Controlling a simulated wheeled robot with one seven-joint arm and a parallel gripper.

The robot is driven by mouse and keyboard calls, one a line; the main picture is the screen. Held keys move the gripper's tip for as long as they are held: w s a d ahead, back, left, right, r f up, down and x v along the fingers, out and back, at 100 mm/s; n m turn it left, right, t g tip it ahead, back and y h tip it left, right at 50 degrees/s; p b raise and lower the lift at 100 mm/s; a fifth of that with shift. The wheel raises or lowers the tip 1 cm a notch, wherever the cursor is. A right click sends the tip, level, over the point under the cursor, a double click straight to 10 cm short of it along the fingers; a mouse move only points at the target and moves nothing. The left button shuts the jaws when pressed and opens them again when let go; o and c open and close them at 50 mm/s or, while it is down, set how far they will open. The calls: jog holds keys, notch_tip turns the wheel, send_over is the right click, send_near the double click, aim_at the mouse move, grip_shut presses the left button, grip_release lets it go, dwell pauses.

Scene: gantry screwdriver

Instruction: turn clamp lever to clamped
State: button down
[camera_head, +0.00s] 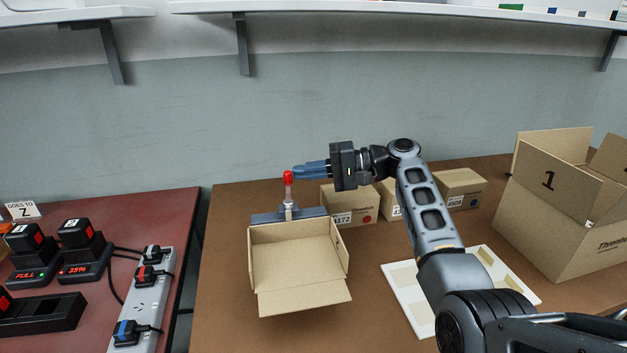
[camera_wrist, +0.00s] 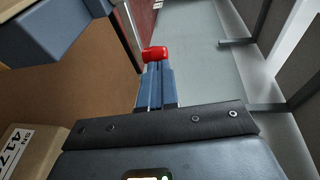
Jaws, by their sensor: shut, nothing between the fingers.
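The clamp lever (camera_head: 288,190) stands upright with a red knob on top, behind an open cardboard box. Its base sits on a blue-grey bar (camera_head: 265,217). My gripper (camera_head: 297,172) comes in level from the right, with its shut blue fingertips right beside the red knob. In the wrist view the red knob (camera_wrist: 154,53) shows just beyond the tips of my shut fingers (camera_wrist: 155,68). I cannot tell whether they touch. Nothing is held between the fingers.
The open cardboard box (camera_head: 300,301) stands in front of the lever. Small closed cartons (camera_head: 350,207) stand under my arm. A white tray (camera_head: 408,313) and a large open box (camera_head: 548,181) are to the right. A red table (camera_head: 150,212) with chargers and a power strip (camera_head: 148,303) is left.

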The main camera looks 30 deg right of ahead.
jog(key=shift+w+a, duration=0.4)
jog(key=shift+a, duration=0.2)
dwell(0.3)
